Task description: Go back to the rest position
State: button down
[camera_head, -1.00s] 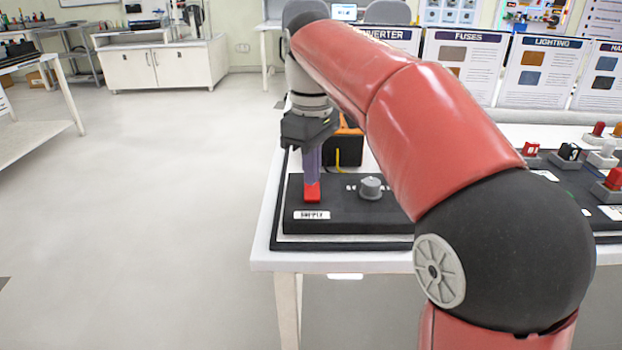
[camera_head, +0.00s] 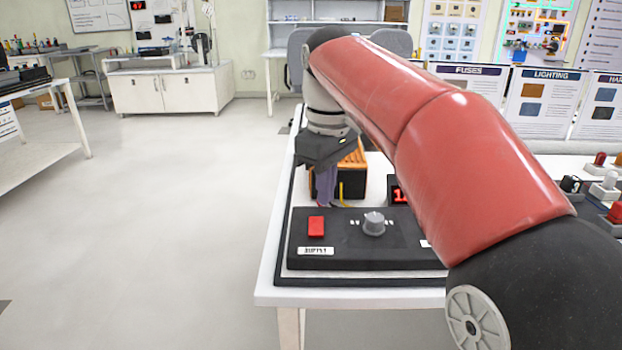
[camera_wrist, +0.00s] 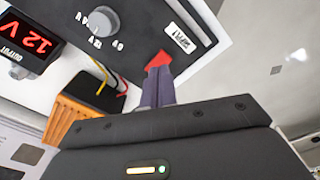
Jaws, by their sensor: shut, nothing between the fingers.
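My gripper (camera_head: 326,187) is shut and empty above the table, behind the black supply panel (camera_head: 345,258) in the head view. Its purple fingers (camera_wrist: 157,88) show together in the wrist view. The panel carries a red switch (camera_head: 316,226) at its left, a grey knob (camera_head: 374,224) and a "SUPPLY" label (camera_head: 316,251). In the wrist view the red switch (camera_wrist: 160,60) shows just past the fingertips, partly hidden by them. The fingers look apart from the switch in the head view.
An orange-and-black converter (camera_head: 352,172) with wires stands close behind my gripper. A red-lit display (camera_wrist: 28,40) reads 12 V. My arm hides part of the white table (camera_head: 275,270). Several more switches stand at the right. The floor at left is clear.

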jog(key=s+d+m, duration=0.1)
jog(key=s+d+f+m+t, duration=0.1)
jog(key=s+d, duration=0.2)
jog(key=s, duration=0.1)
jog(key=shift+d+f+m, duration=0.3)
jog(key=shift+d+m, duration=0.1)
jog(key=s+d+f+m+t, duration=0.2)
jog(key=s+d+f+m, duration=0.1)
jog(key=s+f, duration=0.4)
jog(key=s+d+f+m+t, duration=0.2)
jog(key=s+d+f+m, duration=0.2)
jog(key=s+f, duration=0.3)
jog(key=shift+d+m, duration=0.2)
jog(key=shift+m, duration=0.2)
